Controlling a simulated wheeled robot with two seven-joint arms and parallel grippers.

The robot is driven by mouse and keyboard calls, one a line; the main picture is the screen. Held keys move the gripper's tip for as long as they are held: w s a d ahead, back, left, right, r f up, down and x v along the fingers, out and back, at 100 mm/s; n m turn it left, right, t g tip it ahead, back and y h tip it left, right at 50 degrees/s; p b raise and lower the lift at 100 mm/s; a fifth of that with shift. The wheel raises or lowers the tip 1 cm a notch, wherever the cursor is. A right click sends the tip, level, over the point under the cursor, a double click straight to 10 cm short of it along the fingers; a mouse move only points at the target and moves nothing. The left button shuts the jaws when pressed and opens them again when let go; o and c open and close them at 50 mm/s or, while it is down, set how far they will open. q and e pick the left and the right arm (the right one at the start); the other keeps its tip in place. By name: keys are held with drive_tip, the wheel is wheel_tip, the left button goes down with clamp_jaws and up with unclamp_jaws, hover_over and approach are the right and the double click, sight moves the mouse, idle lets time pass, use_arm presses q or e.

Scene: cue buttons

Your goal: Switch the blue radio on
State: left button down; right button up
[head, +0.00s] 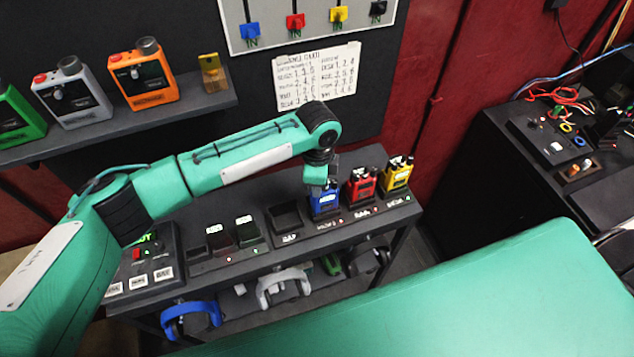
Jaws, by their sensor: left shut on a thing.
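The blue radio (325,204) stands upright in a charger slot on the dark bench, left of a red radio and a yellow radio. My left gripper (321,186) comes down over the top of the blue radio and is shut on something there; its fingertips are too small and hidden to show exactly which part. The gripper covers the top of the radio, so its knobs are hard to see. My right gripper is not in view.
A red radio (361,187) and a yellow radio (397,174) stand close on the right. An empty charger slot (287,216) is on the left. A button box (144,271) sits at the bench's left end. Headsets hang below.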

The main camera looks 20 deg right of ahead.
use_arm(q)
drive_tip(key=c, duration=1.4)
unclamp_jaws()
drive_tip(key=shift+r+b, duration=0.3)
drive_tip(key=shift+r, duration=0.25)
wheel_tip(320, 180, up, 13)
drive_tip(key=b, duration=0.4)
drive_tip(key=shift+w+f, duration=0.15)
drive_tip(key=shift+w, duration=0.05)
drive_tip(key=shift+d, duration=0.1)
